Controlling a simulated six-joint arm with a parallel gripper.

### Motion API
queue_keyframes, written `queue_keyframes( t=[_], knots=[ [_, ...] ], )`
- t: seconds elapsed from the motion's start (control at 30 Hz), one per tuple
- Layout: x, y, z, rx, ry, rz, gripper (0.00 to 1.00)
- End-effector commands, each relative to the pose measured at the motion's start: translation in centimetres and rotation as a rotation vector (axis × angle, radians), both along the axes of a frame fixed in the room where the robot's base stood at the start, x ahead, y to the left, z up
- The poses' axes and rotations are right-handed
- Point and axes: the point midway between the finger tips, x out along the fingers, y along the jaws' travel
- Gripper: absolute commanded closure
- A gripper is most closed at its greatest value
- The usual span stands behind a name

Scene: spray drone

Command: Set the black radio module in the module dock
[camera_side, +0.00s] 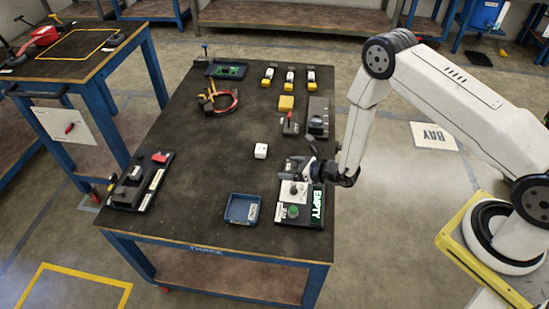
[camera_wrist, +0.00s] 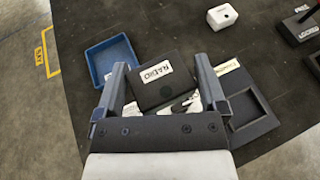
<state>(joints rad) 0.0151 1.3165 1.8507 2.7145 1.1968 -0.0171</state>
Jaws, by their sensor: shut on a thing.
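The black radio module (camera_wrist: 163,88), a flat dark block with a white RADIO label, lies between my two fingers in the wrist view. My gripper (camera_wrist: 160,88) is shut on it. A black dock (camera_wrist: 263,128) with an empty square recess is at the right of the wrist view, beside the right finger. The module is to the left of that recess, not in it. In the side view my gripper (camera_side: 312,172) is over the far part of the station with a lit EMPTY sign (camera_side: 317,203); the module is hard to make out there.
A blue tray (camera_side: 242,208) stands left of the station. A small white block (camera_side: 261,151) lies farther back. A lever station (camera_side: 291,126) and a grey box (camera_side: 318,118) stand beyond the dock. The middle of the table is mostly clear.

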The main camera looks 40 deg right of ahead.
Motion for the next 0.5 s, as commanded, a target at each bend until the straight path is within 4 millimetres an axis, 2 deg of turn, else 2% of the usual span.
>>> queue_keyframes(
  t=[0.27, 0.5],
  knots=[
    [-2.7, -4.5, 0.3, -0.014, 0.006, -0.007, 0.69],
    [-6.4, -8.4, 0.9, -0.011, 0.008, -0.009, 0.69]
  ],
)
